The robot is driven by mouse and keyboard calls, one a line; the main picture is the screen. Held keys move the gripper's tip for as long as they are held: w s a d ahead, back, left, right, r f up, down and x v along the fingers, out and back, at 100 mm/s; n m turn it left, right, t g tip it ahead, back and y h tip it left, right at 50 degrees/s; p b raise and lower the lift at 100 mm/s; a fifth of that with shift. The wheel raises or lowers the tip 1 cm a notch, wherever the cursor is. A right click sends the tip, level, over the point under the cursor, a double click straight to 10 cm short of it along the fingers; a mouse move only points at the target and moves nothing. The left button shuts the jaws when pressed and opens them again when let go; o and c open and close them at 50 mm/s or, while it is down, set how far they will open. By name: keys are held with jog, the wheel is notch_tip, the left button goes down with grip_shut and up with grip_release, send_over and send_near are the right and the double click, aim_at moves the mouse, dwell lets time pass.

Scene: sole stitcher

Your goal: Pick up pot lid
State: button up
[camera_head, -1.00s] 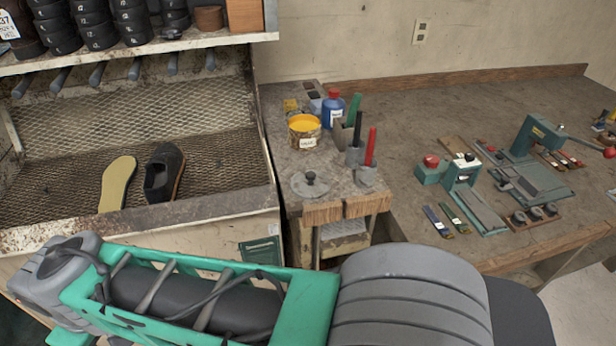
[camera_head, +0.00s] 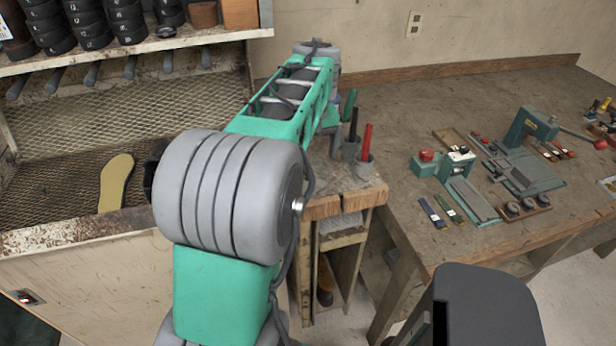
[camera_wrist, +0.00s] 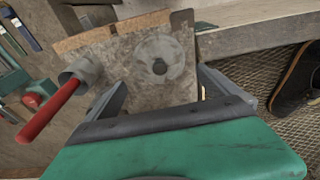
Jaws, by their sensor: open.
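The pot lid (camera_wrist: 160,58) is a round grey disc with a dark knob in its middle. It lies flat on the small stand's top (camera_wrist: 118,62) in the wrist view. My gripper (camera_wrist: 158,88) is open, with one finger on each side of the picture and the lid between and beyond them. I see no contact between the fingers and the lid. In the head view my arm hides the lid, and the fingers do not show there.
A red-handled tool in a grey cup (camera_wrist: 82,72) stands close to the lid; the cup also shows in the head view (camera_head: 364,169). A workbench with green presses (camera_head: 530,130) is at right. A mesh tray with an insole (camera_head: 116,182) is at left.

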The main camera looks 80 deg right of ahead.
aim_at(309, 170)
jog(key=f, duration=0.6)
jog(key=shift+w+d+f+p, duration=0.15)
jog(key=shift+d+p, duration=0.1)
jog(key=shift+p, duration=0.15)
jog(key=shift+c, duration=0.4)
jog(key=c, duration=0.9)
